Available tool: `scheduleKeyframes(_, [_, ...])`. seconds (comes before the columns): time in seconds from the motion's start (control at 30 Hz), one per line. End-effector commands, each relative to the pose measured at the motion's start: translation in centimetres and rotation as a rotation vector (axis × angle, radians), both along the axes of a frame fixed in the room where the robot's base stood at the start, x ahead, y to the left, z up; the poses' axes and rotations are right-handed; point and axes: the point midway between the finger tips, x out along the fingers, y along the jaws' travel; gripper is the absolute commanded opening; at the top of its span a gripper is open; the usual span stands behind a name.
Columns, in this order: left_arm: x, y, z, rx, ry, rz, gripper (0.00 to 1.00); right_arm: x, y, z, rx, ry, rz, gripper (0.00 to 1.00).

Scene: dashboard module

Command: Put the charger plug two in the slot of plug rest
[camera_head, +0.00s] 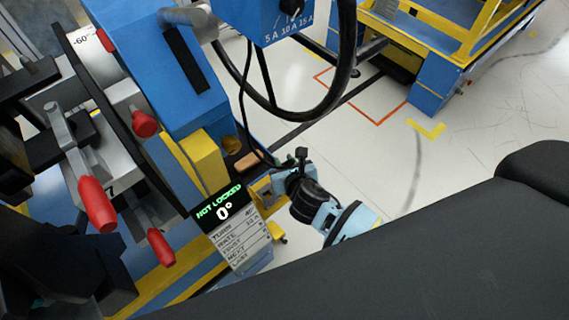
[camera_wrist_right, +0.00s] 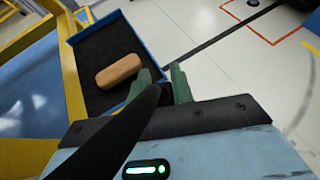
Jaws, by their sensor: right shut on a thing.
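My right gripper (camera_head: 272,183) is low at the middle of the head view, beside the yellow and blue dashboard module. In the right wrist view its green fingers (camera_wrist_right: 163,88) are close together. A black plug-like piece (camera_wrist_right: 160,118) sits at their base, mostly hidden by the thick black cable (camera_wrist_right: 125,130) crossing in front. I take it to be the charger plug held in the fingers. The cable (camera_head: 243,90) also shows in the head view, running down past the steering wheel to the gripper. I cannot tell the plug rest or its slot for sure. My left gripper is not visible.
A tan block (camera_wrist_right: 119,71) lies in a black tray with a blue rim (camera_wrist_right: 139,86), just beyond the fingers. A display reading NOT LOCKED (camera_head: 219,204), red-handled levers (camera_head: 97,205) and a steering wheel (camera_head: 340,70) stand close by. Open floor (camera_head: 480,120) lies right.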

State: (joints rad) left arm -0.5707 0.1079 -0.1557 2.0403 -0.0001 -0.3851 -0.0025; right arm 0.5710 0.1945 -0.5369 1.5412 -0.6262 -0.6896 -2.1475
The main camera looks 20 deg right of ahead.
Motion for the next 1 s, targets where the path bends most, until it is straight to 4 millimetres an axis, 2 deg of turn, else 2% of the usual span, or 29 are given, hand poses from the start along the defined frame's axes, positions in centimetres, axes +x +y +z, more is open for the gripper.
scheduleKeyframes(0.07, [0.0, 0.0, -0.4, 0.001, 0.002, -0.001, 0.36, -0.1, 0.0, -1.0, 0.001, 0.002, 0.000, 0.00])
scheduleKeyframes(0.33, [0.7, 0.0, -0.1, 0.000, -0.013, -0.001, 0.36, 0.0, 0.0, -0.9, 0.000, -0.001, 0.001, 0.00])
scheduleKeyframes(0.87, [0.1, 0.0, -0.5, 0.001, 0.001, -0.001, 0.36, 0.0, 0.0, -2.1, 0.000, -0.001, 0.001, 0.00])
scheduleKeyframes(0.9, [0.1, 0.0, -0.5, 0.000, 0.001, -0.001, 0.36, 0.0, 0.0, -2.1, 0.000, -0.001, 0.001, 0.25])
scheduleKeyframes(1.0, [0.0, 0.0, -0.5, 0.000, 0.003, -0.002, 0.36, 0.0, 0.0, -2.1, 0.000, -0.001, 0.001, 0.38])
